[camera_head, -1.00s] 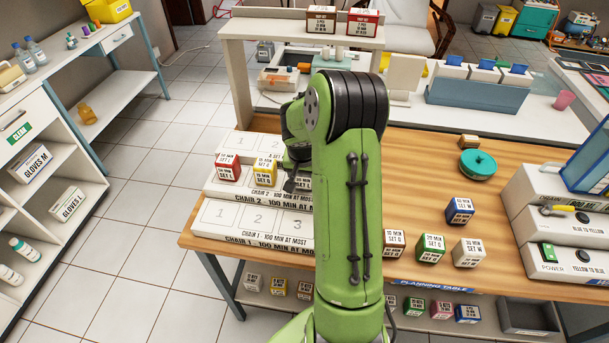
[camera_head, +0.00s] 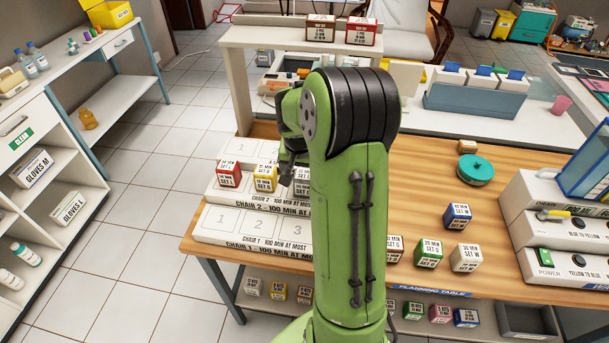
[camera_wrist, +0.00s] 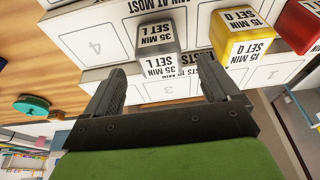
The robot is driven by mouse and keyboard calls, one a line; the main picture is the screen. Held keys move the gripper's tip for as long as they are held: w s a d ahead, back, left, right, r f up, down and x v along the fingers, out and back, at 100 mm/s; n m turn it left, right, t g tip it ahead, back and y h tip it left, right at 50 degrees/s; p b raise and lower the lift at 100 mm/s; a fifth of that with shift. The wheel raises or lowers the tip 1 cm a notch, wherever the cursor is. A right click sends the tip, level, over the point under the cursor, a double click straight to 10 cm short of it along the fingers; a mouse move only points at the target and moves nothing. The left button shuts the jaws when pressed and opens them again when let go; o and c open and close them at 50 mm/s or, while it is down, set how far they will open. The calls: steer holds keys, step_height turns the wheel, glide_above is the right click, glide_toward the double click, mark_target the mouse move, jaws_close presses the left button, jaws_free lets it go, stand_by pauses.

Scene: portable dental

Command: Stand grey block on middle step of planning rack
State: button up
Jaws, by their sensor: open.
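The grey block (camera_wrist: 155,42), marked 35 MIN SET L, stands upright on the middle step of the planning rack (camera_wrist: 112,22), the step labelled Chair 2. In the head view the block (camera_head: 302,187) is partly hidden by my arm; it is right of the yellow block (camera_head: 265,178). My gripper (camera_wrist: 163,66) is open and empty, its fingers apart on either side in the wrist view, with the block ahead between them. I cannot tell whether a finger touches it. In the head view my gripper (camera_head: 289,170) is just above the block.
The red block (camera_head: 228,174) stands left of the yellow one. The front step (camera_head: 225,222) shows bare slots. Brown, green, white and blue (camera_head: 457,216) blocks stand on the wooden table to the right. A teal round container (camera_head: 475,169) is behind them.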

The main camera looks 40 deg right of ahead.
steer(key=s+a+r+n+t, duration=0.1)
steer(key=s+a+r+n, duration=0.15)
steer(key=a+r, duration=0.45)
steer(key=s+a+r+n+t, duration=0.1)
steer(key=s+a+r+n, duration=0.15)
steer(key=a+r, duration=0.4)
steer(key=s+a+r+n+t+y, duration=0.1)
steer(key=s+a+n, duration=0.4)
steer(key=s+a, duration=0.6)
steer(key=s+y, duration=0.1)
steer(key=s, duration=0.1)
steer(key=shift+s+t+y+p, duration=0.3)
steer(key=shift+s, duration=0.05)
steer(key=shift+d, duration=0.1)
